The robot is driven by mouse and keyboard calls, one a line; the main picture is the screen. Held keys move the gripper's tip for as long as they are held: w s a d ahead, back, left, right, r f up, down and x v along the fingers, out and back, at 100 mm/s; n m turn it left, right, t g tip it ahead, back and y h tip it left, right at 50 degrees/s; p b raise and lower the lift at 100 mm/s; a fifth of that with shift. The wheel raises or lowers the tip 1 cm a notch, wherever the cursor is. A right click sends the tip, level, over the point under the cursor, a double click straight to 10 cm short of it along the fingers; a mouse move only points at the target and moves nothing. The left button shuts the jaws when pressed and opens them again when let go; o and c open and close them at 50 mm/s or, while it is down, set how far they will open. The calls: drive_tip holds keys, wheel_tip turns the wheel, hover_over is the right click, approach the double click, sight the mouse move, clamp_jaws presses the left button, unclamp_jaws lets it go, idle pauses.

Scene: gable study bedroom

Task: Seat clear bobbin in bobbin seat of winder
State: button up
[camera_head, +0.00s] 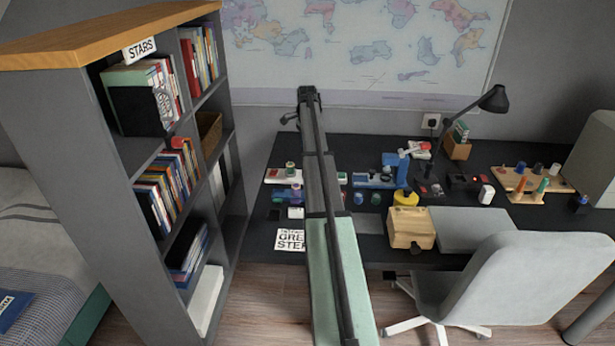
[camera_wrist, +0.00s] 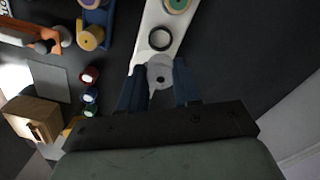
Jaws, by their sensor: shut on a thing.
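In the wrist view my gripper (camera_wrist: 160,88) has its two blue fingers on either side of a pale, see-through bobbin (camera_wrist: 159,70) with a dark centre hole. It is shut on this clear bobbin, which appears over the near end of a white rack (camera_wrist: 151,18); I cannot tell whether it touches the rack. A blue device (camera_wrist: 95,17), likely the winder, is at upper left with a tan round part (camera_wrist: 90,38) on it. In the head view a blue device (camera_head: 402,168) stands right of my arm. My arm hides the gripper and bobbin there.
The white rack also holds a black ring (camera_wrist: 160,39) and a green-topped spool (camera_wrist: 177,4). Red and blue spools (camera_wrist: 90,75) stand to the left. A wooden box (camera_head: 410,228), a lamp (camera_head: 494,99) and a bookshelf (camera_head: 95,150) are around the dark desk (camera_head: 350,150).

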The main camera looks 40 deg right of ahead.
drive_tip(key=shift+f+n, duration=0.15)
drive_tip(key=shift+n, duration=0.15)
drive_tip(key=shift+f, duration=4.85)
drive_tip(key=shift+f, duration=0.15)
drive_tip(key=o, duration=1)
drive_tip(key=shift+o, duration=0.2)
wheel_tip(320, 180, up, 12)
drive_tip(key=shift+r, duration=0.15)
drive_tip(key=shift+a, duration=0.1)
